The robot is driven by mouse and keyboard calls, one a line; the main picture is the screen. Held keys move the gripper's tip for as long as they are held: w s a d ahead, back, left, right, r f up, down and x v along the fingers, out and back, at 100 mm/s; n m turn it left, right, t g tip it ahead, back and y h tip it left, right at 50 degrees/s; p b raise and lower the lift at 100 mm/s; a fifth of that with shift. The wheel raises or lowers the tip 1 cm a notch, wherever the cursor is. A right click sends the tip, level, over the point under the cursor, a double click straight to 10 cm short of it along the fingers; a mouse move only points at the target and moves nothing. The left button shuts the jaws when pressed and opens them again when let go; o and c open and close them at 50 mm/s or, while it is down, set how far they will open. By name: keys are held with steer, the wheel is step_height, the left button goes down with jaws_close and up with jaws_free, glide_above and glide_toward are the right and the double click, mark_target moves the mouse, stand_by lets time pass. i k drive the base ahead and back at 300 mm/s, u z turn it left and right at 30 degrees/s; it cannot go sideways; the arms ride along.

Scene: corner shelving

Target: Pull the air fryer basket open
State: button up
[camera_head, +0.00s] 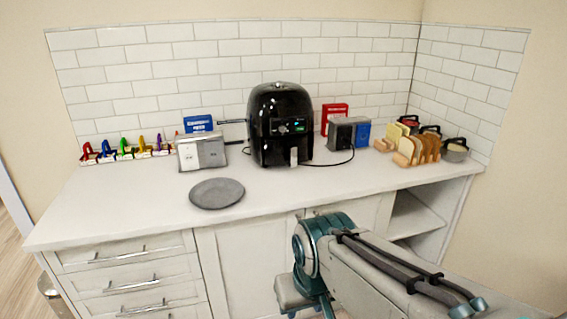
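The black air fryer (272,104) stands upright on the white counter near the tiled back wall. Its front faces me, with a small lit green display. A pale grey handle (294,157) sits low on its front. The basket appears closed, with no gap that I can make out at this size. My arm, white and teal, shows at the bottom right, in front of the counter and well short of the air fryer. My gripper is not in view.
A grey round plate (217,193) lies on the counter left of the air fryer. A silver box-like appliance (202,151) stands beside the fryer. A dark box (342,134) and bread slices in a rack (415,150) stand to its right. The counter before the fryer is clear.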

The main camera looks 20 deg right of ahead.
mark_target(291, 151)
steer(key=u, duration=0.1)
steer(key=i, duration=1.05)
steer(key=z, duration=0.7)
